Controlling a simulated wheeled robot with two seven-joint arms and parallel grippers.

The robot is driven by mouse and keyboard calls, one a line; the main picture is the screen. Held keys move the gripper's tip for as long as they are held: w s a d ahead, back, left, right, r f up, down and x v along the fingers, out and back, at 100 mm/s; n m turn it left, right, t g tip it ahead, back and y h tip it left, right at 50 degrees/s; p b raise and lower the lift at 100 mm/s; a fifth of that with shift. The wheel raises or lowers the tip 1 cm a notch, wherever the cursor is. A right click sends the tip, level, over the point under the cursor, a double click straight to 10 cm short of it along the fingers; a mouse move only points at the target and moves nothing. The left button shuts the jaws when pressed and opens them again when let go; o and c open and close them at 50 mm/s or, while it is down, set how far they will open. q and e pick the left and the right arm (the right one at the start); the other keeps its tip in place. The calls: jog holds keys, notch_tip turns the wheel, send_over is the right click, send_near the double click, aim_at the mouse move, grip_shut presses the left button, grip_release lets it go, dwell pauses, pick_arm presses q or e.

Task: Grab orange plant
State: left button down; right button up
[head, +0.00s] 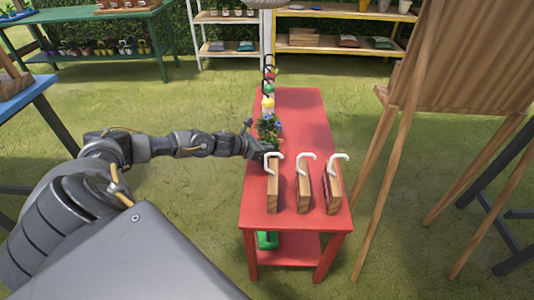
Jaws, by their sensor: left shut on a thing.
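My left gripper (264,149) reaches in from the left over the red table. It is shut at the base of a leafy plant with blue flowers (269,128); the plant's pot and the fingertips are mostly hidden. No plant with clearly orange flowers can be made out on this table. Three upright wooden pieces with white hooks, a left one (273,190), a middle one (304,188) and a right one (333,192), stand just in front of the plant. My right gripper is not in view.
The red table (300,115) has clear room at its right and far side. Small coloured items (268,88) line its far left edge. A wooden easel (455,70) stands to the right. A green table (110,25) and shelves (345,25) are behind.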

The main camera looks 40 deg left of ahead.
pick_arm(q)
jog(key=shift+r, duration=0.1)
jog(key=shift+r, duration=0.5)
notch_tip(320, 180, up, 2)
jog(key=shift+a+r, duration=0.1)
jog(key=shift+r, duration=0.1)
jog(key=s+a+r, duration=0.9)
jog(key=s, duration=0.1)
jog(key=shift+a+r, duration=0.25)
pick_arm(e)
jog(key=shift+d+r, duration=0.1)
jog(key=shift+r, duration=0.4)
